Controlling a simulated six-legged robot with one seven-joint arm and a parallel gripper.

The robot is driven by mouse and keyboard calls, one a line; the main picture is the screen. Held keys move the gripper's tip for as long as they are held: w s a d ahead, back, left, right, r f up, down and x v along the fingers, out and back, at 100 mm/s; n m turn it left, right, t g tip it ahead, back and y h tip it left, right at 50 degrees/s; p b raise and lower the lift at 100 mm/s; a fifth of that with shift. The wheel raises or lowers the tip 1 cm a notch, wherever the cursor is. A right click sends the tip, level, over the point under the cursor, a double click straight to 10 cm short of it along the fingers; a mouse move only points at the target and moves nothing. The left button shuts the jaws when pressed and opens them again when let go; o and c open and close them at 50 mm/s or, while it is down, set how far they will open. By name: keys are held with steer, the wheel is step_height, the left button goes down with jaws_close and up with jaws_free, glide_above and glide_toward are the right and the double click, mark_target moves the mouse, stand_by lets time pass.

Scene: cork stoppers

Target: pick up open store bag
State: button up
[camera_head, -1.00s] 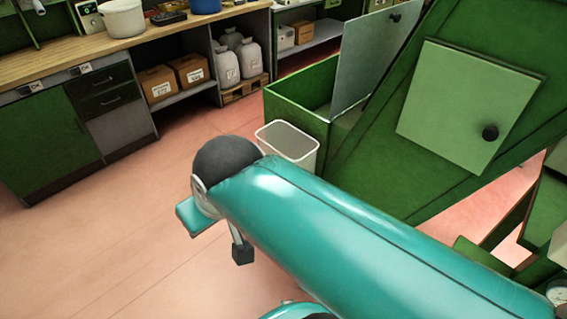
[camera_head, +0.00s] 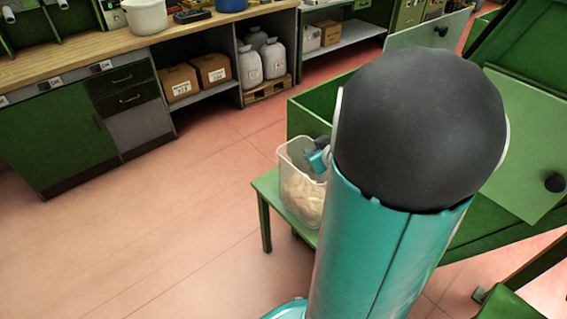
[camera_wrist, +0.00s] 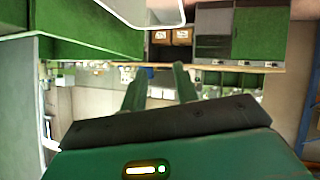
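Several pale grey sacks stand together under the bench in the head view: a front left sack (camera_head: 250,68), a front right sack (camera_head: 273,60) and one behind. I cannot tell which, if any, is the open store bag. My gripper shows in the wrist view (camera_wrist: 160,84); its two fingers are spread apart with nothing between them. In the head view my arm's dark joint hides most of the gripper. A clear bin (camera_head: 291,160) with pale contents stands on a green stool (camera_head: 266,187) beside my arm. A container rim (camera_wrist: 172,20) shows at the wrist view's top.
Two cardboard boxes (camera_head: 180,82) sit on a low shelf left of the sacks. A wooden pallet (camera_head: 268,90) lies under the sacks. A large green machine (camera_head: 480,225) fills the right. The reddish floor at left is clear.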

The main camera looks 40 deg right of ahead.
mark_target(298, 170)
steer(key=s+f+t+y, duration=0.1)
steer(key=s+f+y, duration=0.3)
steer(key=s+f, duration=0.25)
steer(key=x, duration=1.4)
steer(key=shift+w+d, duration=0.2)
steer(key=shift+w, duration=0.15)
jaws_close()
stand_by(0.5)
